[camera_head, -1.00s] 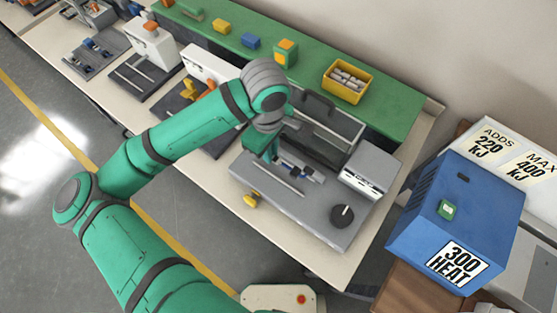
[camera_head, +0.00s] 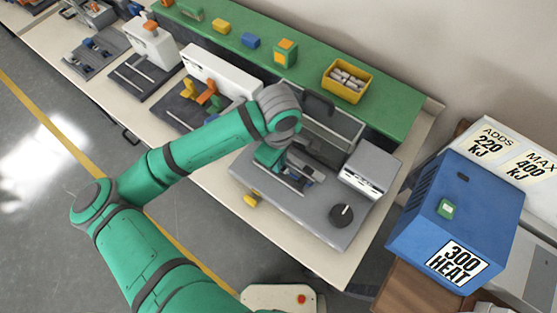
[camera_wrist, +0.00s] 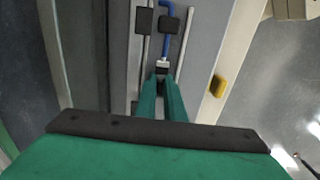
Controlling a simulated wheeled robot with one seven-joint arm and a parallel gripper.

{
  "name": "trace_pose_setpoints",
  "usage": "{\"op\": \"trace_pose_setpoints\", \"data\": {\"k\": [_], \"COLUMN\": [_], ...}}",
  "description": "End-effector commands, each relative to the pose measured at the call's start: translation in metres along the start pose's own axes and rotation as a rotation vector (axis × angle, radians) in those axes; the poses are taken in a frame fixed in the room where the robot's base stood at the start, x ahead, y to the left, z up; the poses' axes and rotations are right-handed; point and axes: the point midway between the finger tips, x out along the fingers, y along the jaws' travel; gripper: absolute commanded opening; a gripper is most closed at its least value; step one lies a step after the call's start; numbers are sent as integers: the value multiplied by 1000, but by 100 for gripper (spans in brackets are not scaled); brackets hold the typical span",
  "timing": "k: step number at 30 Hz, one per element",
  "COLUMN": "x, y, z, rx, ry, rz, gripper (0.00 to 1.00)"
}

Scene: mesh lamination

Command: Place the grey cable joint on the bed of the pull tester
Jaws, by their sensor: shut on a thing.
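The pull tester is the grey machine (camera_head: 292,212) with a black knob, on the bench under my gripper. In the wrist view its grey bed (camera_wrist: 208,45) has silver rods and black blocks. My gripper (camera_wrist: 162,78) is shut on a small pale grey piece (camera_wrist: 162,66), the cable joint, low over the bed between the rods. A blue cable (camera_wrist: 166,42) runs from the joint towards a black block. I cannot tell whether the joint touches the bed. In the head view my wrist hides most of the joint and fingers.
A yellow bin (camera_head: 341,91) with several grey pieces stands on the green shelf (camera_head: 395,108) behind. A blue heater box (camera_head: 420,235) is to the right. A yellow handle (camera_head: 251,199) sticks out at the tester's front edge. Other bench machines stand to the left.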

Motion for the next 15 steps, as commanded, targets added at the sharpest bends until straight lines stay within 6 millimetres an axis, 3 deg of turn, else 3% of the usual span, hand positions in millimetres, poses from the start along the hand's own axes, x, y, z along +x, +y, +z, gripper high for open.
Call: {"op": "trace_pose_setpoints", "data": {"k": [11,15], "x": [-1,-12], "y": [0,0], "z": [0,0], "rx": [0,1], "ry": [0,1], "rz": [0,1], "gripper": [17,17]}}
